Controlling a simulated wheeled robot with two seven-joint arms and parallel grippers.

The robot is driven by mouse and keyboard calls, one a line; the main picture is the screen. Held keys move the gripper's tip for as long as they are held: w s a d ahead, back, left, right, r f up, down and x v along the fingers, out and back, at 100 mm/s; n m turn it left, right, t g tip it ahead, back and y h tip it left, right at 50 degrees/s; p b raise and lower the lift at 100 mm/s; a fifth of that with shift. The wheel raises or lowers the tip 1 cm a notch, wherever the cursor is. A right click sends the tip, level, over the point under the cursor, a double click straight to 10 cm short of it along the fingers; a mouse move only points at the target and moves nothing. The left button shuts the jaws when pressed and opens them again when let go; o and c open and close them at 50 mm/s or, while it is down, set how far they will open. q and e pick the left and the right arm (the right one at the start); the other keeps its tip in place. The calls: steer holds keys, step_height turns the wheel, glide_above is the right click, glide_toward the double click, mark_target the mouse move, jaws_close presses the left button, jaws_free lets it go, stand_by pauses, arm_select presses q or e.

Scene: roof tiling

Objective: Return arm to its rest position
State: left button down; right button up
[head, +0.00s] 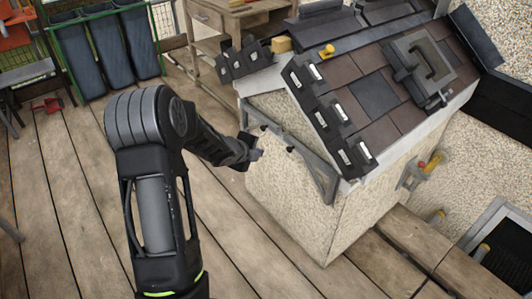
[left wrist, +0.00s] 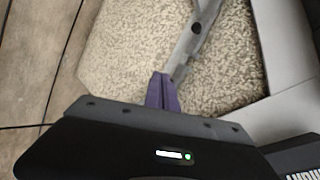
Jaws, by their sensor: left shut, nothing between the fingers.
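My left arm reaches up from the bottom of the head view and bends to the right. Its gripper (head: 254,146) is shut and empty, beside the left end of the small roof block (head: 325,215). In the left wrist view the closed fingers (left wrist: 162,92) point at the speckled wall (left wrist: 170,45) and a grey metal bracket (left wrist: 190,45). I cannot tell whether they touch the bracket. My right gripper is not in view.
Roof tiles (head: 375,95) cover the block's slope, with dark clips along its near edge. A wooden bench (head: 215,15) and dark bins (head: 105,45) stand behind.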

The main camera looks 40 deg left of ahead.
arm_select(q)
steer(key=shift+s+a+r, duration=0.15)
steer(key=shift+s+r, duration=0.3)
steer(key=shift+s, duration=0.1)
steer(key=s+d+f+n+g+h+p, duration=0.1)
steer(key=s+d+f+n+g, duration=0.1)
steer(key=s+d+f+n, duration=0.55)
steer(key=s+d+f+n+g+h+p, duration=0.15)
steer(key=d+f+n, duration=0.25)
steer(key=d+n, duration=0.6)
steer(key=s+d+f+g+h+p, duration=0.1)
steer(key=s+d+g+p, duration=0.1)
steer(key=s+d, duration=0.8)
steer(key=s+d+f+n+g+h+p, duration=0.1)
steer(key=s+d+f+g+p, duration=0.1)
steer(key=s+d, duration=0.8)
steer(key=shift+s+d+g+p, duration=0.3)
steer(key=shift+d+g+p, duration=0.15)
steer(key=shift+d+g, duration=0.35)
